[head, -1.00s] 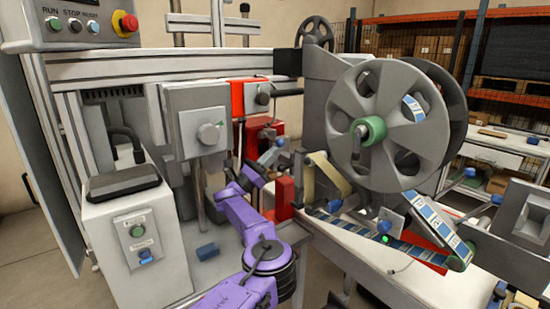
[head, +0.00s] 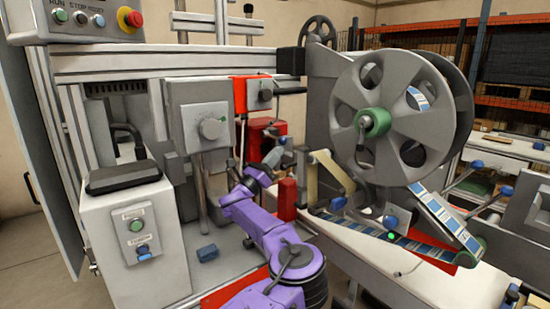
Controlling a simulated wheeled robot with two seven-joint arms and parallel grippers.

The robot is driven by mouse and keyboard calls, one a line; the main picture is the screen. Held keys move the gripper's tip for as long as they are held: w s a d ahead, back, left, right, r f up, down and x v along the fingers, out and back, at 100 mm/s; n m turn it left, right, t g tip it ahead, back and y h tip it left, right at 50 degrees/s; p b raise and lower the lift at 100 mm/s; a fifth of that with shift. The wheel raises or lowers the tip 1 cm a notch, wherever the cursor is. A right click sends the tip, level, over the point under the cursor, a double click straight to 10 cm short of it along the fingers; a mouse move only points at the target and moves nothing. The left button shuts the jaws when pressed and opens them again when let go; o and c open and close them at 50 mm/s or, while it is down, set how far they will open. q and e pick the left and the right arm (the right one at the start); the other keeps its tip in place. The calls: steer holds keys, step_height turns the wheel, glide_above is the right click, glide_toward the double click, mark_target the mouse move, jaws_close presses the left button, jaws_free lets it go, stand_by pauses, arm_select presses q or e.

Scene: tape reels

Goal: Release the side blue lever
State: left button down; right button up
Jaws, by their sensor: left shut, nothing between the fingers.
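My left gripper (head: 273,157) is a small grey shape at the far end of my purple arm. It is shut and empty, near the red parts in the middle of the machine. Its fingertips are hard to make out against the grey parts behind them. A small blue handle (head: 338,203) shows to its lower right, below the tan tape strip, apart from the gripper. Another blue part (head: 391,222) sits beside the green light under the reel. I cannot tell which blue part is the side lever. My right gripper is not in view.
The large grey reel (head: 401,121) stands right of my gripper, with blue label tape (head: 431,250) running below it. A blue block (head: 207,253) lies on the bench. A red post (head: 287,200) stands close to my arm.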

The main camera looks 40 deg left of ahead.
arm_select(q)
steer(key=b+v, duration=0.3)
steer(key=v, duration=0.8)
steer(key=shift+w+f, duration=0.3)
steer(key=shift+f, duration=0.1)
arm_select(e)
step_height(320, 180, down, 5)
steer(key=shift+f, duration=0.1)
arm_select(q)
steer(key=shift+a, duration=0.15)
